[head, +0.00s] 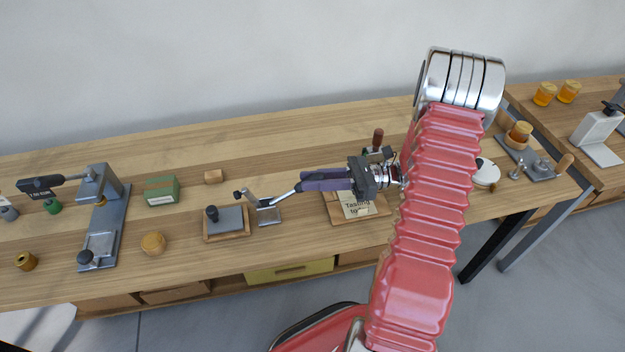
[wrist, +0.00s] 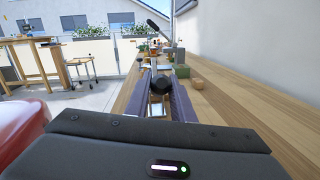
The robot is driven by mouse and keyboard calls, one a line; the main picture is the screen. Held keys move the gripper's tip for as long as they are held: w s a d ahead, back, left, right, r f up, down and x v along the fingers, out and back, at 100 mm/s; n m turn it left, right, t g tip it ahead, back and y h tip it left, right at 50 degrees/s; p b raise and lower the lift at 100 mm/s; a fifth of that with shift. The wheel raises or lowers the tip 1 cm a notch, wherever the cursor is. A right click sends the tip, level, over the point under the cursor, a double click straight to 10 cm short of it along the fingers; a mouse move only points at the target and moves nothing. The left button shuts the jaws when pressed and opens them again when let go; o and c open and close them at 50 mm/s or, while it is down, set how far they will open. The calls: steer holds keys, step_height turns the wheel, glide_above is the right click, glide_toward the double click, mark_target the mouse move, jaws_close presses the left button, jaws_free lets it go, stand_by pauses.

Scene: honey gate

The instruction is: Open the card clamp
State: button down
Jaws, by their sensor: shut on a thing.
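The card clamp (head: 268,216) is a small grey metal toggle clamp on the bench, right of a wooden tray. It has an upright plate, a black-tipped arm pointing left and a silver lever (head: 284,195) slanting up to the right. My gripper (head: 301,181), with purple fingers, comes in from the right and is shut on the end of this lever. The fingers hide the lever's far end. In the wrist view, a pale metal bar and a black knob (wrist: 160,83) show between the fingers. A printed card (head: 357,207) lies on a wooden board below my gripper.
The wooden tray (head: 207,238) holds a grey block with a black knob. A green box (head: 161,190), a grey press (head: 108,215) and a round wooden piece (head: 153,243) stand further left. A red-handled tool (head: 377,140) stands behind my gripper.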

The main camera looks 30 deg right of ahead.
steer(key=shift+w+d+f, duration=0.1)
steer(key=shift+w+d, duration=0.1)
steer(key=c, duration=1.8)
jaws_free()
steer(key=shift+o, duration=1.3)
steer(key=shift+s+a, duration=0.1)
steer(key=v, duration=1.4)
steer(key=shift+a, duration=0.1)
